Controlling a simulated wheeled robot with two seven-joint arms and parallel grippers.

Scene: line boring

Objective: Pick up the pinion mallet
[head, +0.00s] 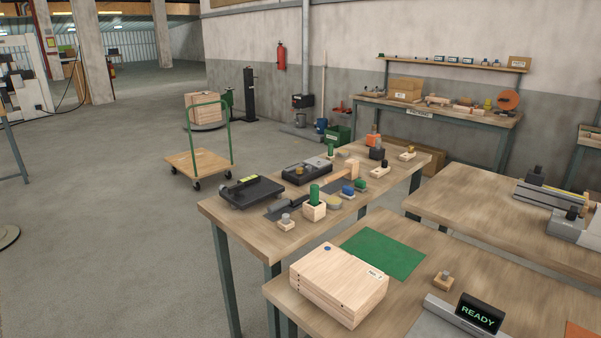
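A pale wooden mallet-like tool (351,168) lies among small parts near the middle of the long wooden workbench (234,214). Its block-shaped head is at the right and a light handle seems to run left from it. I cannot tell for certain that it is the pinion mallet. Small coloured-top pieces sit close in front of it, and a dark-topped case (306,171) lies behind it to the left. Neither of my grippers shows in the head view.
A wooden block with a green cylinder (314,196) and a black device (251,191) share the bench. A nearer table holds a wooden box (339,283), a green mat (383,254) and a READY display (479,313). Open floor lies left, with a green-handled cart (199,161).

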